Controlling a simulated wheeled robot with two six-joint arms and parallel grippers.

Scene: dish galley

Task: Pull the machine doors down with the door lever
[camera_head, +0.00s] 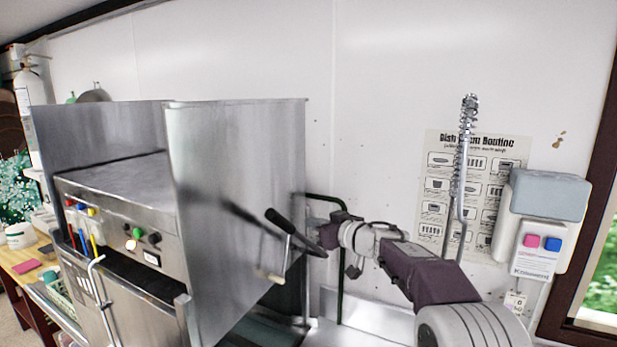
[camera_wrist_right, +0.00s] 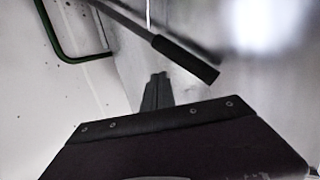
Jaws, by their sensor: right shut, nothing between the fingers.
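The stainless steel machine (camera_head: 120,220) stands at the left and centre in the head view. Its tall steel side panel (camera_head: 235,170) rises above the top. The door lever (camera_head: 280,221) has a black grip and stands out near the panel's right part. In the wrist view the lever's black grip (camera_wrist_right: 187,60) slants down to the right on a thin rod. My right gripper (camera_head: 312,244) is shut and empty, just right of the lever. Its fingers (camera_wrist_right: 157,90) point at the grip and appear apart from it; the exact gap cannot be told. My left gripper is not in view.
A green pipe (camera_head: 341,285) runs behind my right wrist; it also shows in the wrist view (camera_wrist_right: 62,50). A coiled spray hose (camera_head: 464,150), a poster (camera_head: 436,190) and a dispenser (camera_head: 545,215) are at the right wall. A wooden counter (camera_head: 22,285) is at the far left.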

